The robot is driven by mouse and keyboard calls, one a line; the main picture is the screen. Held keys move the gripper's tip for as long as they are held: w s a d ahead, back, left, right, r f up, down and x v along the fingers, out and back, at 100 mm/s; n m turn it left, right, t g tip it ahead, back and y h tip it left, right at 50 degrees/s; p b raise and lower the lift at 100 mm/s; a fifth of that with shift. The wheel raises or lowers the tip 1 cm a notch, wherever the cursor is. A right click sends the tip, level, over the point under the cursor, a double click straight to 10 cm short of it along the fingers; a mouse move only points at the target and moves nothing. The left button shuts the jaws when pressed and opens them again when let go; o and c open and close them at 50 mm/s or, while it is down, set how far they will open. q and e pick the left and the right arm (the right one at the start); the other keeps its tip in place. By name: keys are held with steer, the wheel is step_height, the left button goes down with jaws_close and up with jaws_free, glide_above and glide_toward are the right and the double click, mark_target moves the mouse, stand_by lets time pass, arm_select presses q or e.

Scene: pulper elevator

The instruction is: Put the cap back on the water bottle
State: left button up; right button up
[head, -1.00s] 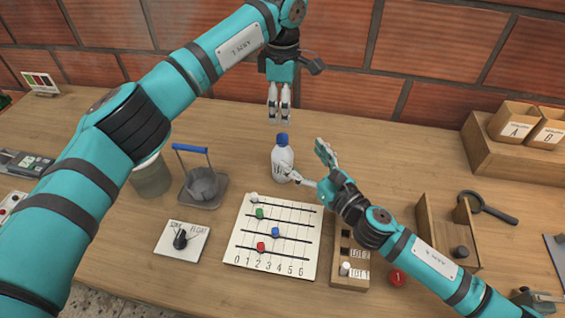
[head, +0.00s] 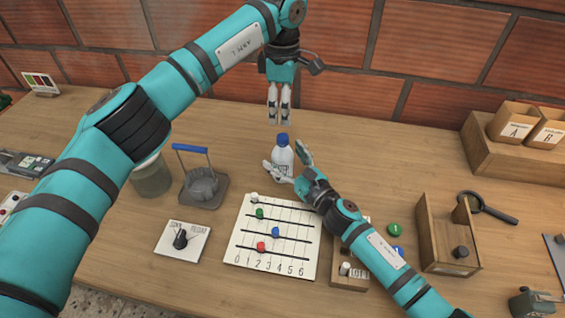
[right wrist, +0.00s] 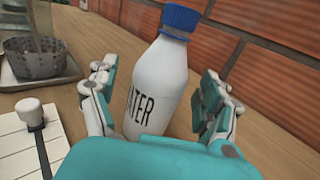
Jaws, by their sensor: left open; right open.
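The white water bottle (head: 283,163) stands upright on the table with the blue cap (head: 283,139) on its top. In the right wrist view the bottle (right wrist: 156,92) shows part of its "WATER" lettering, and the cap (right wrist: 181,20) sits on the neck; whether it is tight cannot be told. My right gripper (head: 286,167) is open, its fingers on either side of the bottle, with gaps visible in the wrist view (right wrist: 155,100). My left gripper (head: 279,118) points down above and behind the bottle, open and empty, its fingers close together.
A slider board (head: 270,262) lies in front of the bottle. A grey holder with a blue handle (head: 203,189) and a jar (head: 151,178) stand to the left. A wooden slotted box (head: 349,283) and an open wooden bin (head: 447,262) stand to the right. The table behind the bottle is clear.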

jaws_close()
stand_by(0.7)
